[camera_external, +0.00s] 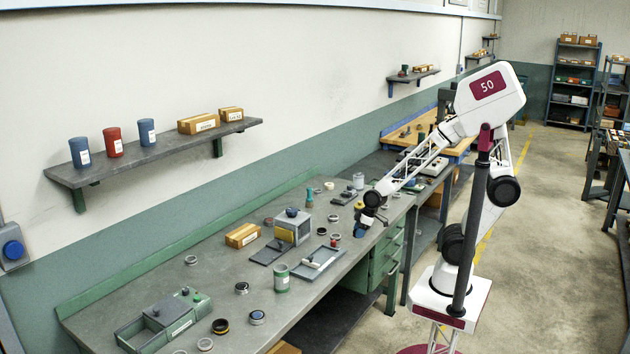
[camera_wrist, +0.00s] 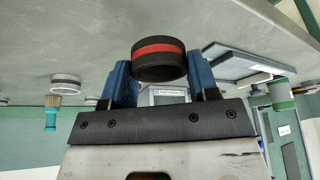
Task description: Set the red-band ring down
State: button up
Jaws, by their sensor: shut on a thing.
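The red-band ring (camera_wrist: 158,62) is black with a red stripe around it. In the wrist view it sits between the two blue fingers of my gripper (camera_wrist: 160,76), which are shut on it. In the external view my gripper (camera_external: 368,213) is low over the right part of the grey workbench (camera_external: 225,275). The ring cannot be made out clearly there. I cannot tell whether the ring touches the bench top.
A grey box with a yellow front (camera_external: 292,226), a shallow tray (camera_external: 318,264) and a green can (camera_external: 282,279) stand left of my gripper. Several loose rings lie about, one a pale ring (camera_wrist: 66,82).

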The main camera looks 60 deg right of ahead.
jog(key=s+d, duration=0.2)
jog(key=s, duration=0.4)
jog(key=s+d+r, duration=0.1)
jog(key=s+d, duration=0.1)
jog(key=s, duration=0.5)
jog(key=shift+s+d+r, duration=0.2)
jog(key=shift+s+d, duration=0.05)
jog(key=shift+d, duration=0.1)
jog(key=shift+w, duration=0.1)
dwell(0.4)
jog(key=w+d+r+m, duration=0.1)
jog(key=w+d, duration=0.3)
jog(key=w, duration=0.7)
jog(key=w+d+r+m, duration=0.1)
jog(key=w+d, duration=0.3)
jog(key=w, duration=0.7)
jog(key=w+d+r+m, duration=0.1)
jog(key=w+d, duration=0.3)
jog(key=w, duration=0.8)
jog(key=shift+t+h, duration=0.3)
jog(key=shift+h, duration=0.3)
jog(key=w+d+f, duration=0.1)
jog(key=w+d, duration=0.2)
jog(key=w+d+f, duration=0.1)
jog(key=w+d, duration=0.1)
jog(key=w, duration=0.1)
jog(key=w+d, duration=0.3)
jog(key=w, duration=0.1)
jog(key=shift+d+f, duration=0.35)
jog(key=shift+f, duration=0.05)
